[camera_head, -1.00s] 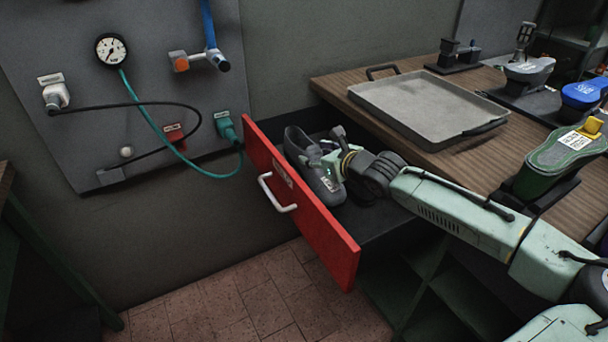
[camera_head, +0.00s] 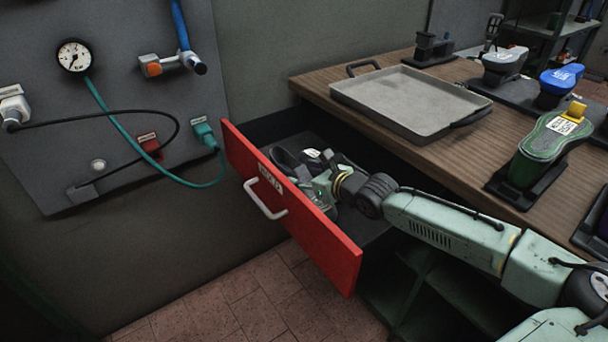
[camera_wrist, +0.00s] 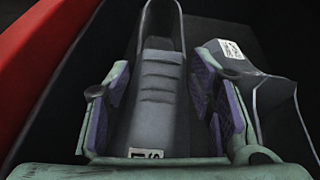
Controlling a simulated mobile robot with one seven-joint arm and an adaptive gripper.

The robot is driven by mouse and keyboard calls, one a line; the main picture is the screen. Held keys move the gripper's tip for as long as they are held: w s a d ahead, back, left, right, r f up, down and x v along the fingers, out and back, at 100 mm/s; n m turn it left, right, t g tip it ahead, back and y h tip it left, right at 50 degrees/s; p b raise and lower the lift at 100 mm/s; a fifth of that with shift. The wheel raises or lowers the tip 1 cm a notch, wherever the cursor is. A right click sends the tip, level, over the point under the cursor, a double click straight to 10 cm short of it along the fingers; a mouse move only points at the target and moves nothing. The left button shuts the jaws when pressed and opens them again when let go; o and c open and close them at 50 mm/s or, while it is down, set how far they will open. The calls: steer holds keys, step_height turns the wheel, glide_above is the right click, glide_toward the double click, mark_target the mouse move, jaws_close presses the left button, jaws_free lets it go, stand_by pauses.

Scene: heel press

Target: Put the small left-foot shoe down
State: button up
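The small left-foot shoe is dark grey with a white "S L" label and lies in the open drawer, largely hidden by my gripper and the drawer front in the head view. In the wrist view the shoe (camera_wrist: 158,95) lies lengthwise between the fingers, its toe or heel loop pointing away. My gripper (camera_head: 318,190) reaches down into the drawer. In the wrist view my gripper (camera_wrist: 160,100) has its purple-padded fingers spread on both sides of the shoe, with gaps showing. The red-fronted drawer (camera_head: 318,246) is pulled out.
A second grey item with a white label (camera_wrist: 231,49) lies close to the right finger in the drawer. A grey tray (camera_head: 405,98) and a green shoe form (camera_head: 545,150) stand on the wooden bench. A hose panel (camera_head: 120,100) is at left.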

steer(key=o, duration=0.4)
steer(key=shift+r, duration=0.1)
steer(key=shift+s+d+r+p, duration=0.1)
steer(key=shift+s+r+p, duration=0.05)
steer(key=shift+p, duration=0.25)
steer(key=p+v, duration=0.4)
steer(key=p, duration=0.1)
steer(key=shift+s+d+r, duration=0.1)
steer(key=shift+d+r, duration=0.05)
steer(key=shift+r, duration=0.2)
steer(key=v, duration=0.7)
steer(key=shift+s+d+f+p, duration=0.1)
steer(key=shift+f+p, duration=0.25)
steer(key=shift+f, duration=0.05)
